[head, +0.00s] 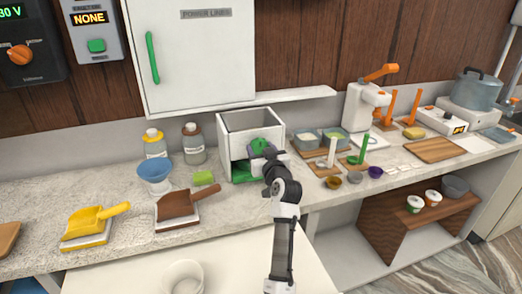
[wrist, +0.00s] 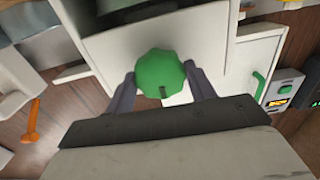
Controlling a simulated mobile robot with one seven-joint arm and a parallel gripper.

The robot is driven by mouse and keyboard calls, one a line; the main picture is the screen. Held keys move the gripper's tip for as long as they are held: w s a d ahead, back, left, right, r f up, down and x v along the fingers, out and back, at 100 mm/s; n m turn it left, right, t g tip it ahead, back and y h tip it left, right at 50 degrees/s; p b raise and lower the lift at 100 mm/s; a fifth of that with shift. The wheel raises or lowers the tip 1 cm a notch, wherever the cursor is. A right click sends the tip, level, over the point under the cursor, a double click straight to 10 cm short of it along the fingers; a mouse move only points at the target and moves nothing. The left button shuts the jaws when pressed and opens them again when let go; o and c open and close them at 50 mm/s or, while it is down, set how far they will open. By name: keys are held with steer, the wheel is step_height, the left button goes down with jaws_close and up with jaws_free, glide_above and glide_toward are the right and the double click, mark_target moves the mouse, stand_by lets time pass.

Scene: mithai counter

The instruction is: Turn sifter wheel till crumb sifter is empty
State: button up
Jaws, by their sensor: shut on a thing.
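The crumb sifter (head: 231,150) is a white open-topped box on the counter, below the wall cabinet. Its green sifter wheel (head: 258,145) is on the front face, partly hidden by my gripper. In the wrist view the wheel (wrist: 160,73) is a round, scalloped green knob with a dark notch at its lower edge. My gripper (head: 269,157) is at the sifter's front, and its two fingers (wrist: 161,86) are shut on the wheel from either side. A green tray (head: 242,172) shows in the opening below the wheel. The head view shows the grey hopper's upper inner wall; its bottom is hidden.
To the right are containers (head: 307,140) and small bowls (head: 333,182). A white cup (head: 183,276) stands in front. The cabinet (head: 195,55) hangs above.

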steer(key=m, duration=0.6)
steer(key=m+p, duration=0.1)
steer(key=m, duration=1.1)
steer(key=shift+m, duration=0.3)
steer(key=m, duration=0.5)
steer(key=shift+f+m, duration=0.1)
steer(key=shift+m, duration=0.3)
steer(key=o, duration=1)
